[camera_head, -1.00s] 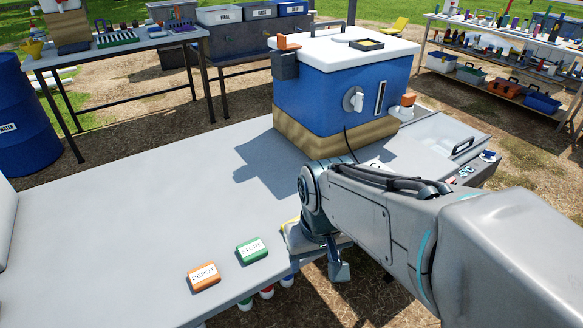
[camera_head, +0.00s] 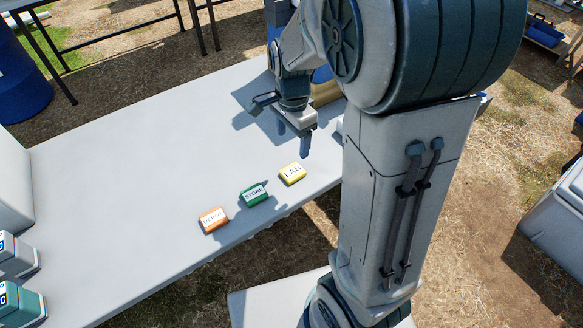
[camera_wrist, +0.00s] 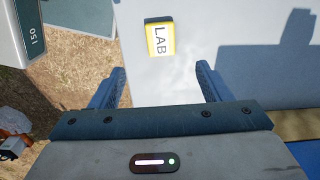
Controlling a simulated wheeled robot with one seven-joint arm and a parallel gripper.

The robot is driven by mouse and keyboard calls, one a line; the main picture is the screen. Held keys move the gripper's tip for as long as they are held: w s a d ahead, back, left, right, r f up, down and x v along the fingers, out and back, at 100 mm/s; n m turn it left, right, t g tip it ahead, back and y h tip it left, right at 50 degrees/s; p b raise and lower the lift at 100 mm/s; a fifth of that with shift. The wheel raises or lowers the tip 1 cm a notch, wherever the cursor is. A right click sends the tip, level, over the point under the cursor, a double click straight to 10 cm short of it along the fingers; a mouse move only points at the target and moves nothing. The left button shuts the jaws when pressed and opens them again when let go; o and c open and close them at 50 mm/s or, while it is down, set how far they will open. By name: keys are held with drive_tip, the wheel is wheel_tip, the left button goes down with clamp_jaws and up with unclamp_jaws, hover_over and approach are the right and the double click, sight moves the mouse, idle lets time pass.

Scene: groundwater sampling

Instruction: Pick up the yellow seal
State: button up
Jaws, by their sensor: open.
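The yellow seal (camera_head: 292,173) is a small yellow block with a white label reading LAB. It lies flat on the light grey table near its front edge. In the wrist view the yellow seal (camera_wrist: 153,53) is ahead of the fingers, roughly between their lines. My gripper (camera_head: 294,140) is above the table, behind the seal and apart from it, with its fingers pointing down. In the wrist view my gripper (camera_wrist: 160,75) has its fingers wide apart with nothing between them.
A green STORE seal (camera_head: 253,195) and an orange seal (camera_head: 213,219) lie in a row left of the yellow one. A blue box on a wooden base (camera_head: 325,92) stands behind my arm. Much of the table (camera_head: 130,180) is clear. A blue barrel (camera_head: 22,80) stands far left.

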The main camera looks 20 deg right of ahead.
sight(293, 171)
wheel_tip(293, 171, down, 12)
drive_tip(key=shift+w+b, duration=0.1)
drive_tip(key=shift+b, duration=0.85)
drive_tip(key=c, duration=1.1)
